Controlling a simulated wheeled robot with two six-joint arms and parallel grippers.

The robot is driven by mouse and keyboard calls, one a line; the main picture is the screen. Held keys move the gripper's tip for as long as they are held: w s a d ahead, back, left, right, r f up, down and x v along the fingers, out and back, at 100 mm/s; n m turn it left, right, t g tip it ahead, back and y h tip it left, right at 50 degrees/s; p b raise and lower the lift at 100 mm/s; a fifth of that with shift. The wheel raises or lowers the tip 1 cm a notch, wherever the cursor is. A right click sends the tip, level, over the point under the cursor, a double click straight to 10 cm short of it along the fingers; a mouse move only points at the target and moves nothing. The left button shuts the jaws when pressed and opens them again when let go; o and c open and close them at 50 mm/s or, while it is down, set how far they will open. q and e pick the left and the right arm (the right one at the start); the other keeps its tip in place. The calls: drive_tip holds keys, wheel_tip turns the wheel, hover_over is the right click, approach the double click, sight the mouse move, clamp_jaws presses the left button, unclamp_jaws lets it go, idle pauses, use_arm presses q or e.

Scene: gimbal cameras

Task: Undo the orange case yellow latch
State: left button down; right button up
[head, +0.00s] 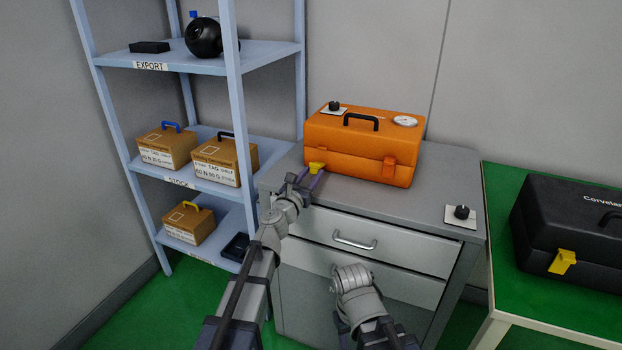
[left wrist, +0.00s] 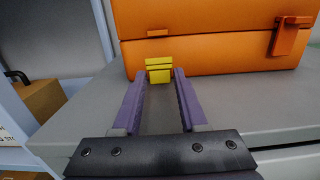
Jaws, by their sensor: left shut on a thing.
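The orange case (head: 350,148) stands lid down on top of the grey cabinet, with a black handle on its lid. Its yellow latch (head: 317,168) is on the front at the left; it also shows in the left wrist view (left wrist: 159,70). My left gripper (head: 311,178) is at this latch, a purple finger on each side, shut on it. The fingers also show in the left wrist view (left wrist: 159,88).
The case stands on the grey cabinet (head: 436,187), with a black knob (head: 461,212) on a white plate at its right. A shelf rack (head: 237,100) with tagged boxes is at the left. A black case (head: 570,225) is on the green table at the right.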

use_arm(q)
drive_tip(key=shift+f+t+b, duration=0.5)
drive_tip(key=shift+f+b, duration=0.1)
drive_tip(key=shift+b, duration=0.45)
drive_tip(key=shift+r, duration=0.1)
drive_tip(key=c, duration=0.6)
unclamp_jaws()
drive_tip(key=shift+o, duration=0.2)
drive_tip(key=b+v, duration=0.1)
drive_tip(key=v, duration=0.6)
drive_tip(key=shift+s+a+b, duration=0.15)
drive_tip(key=shift+s+b, duration=0.2)
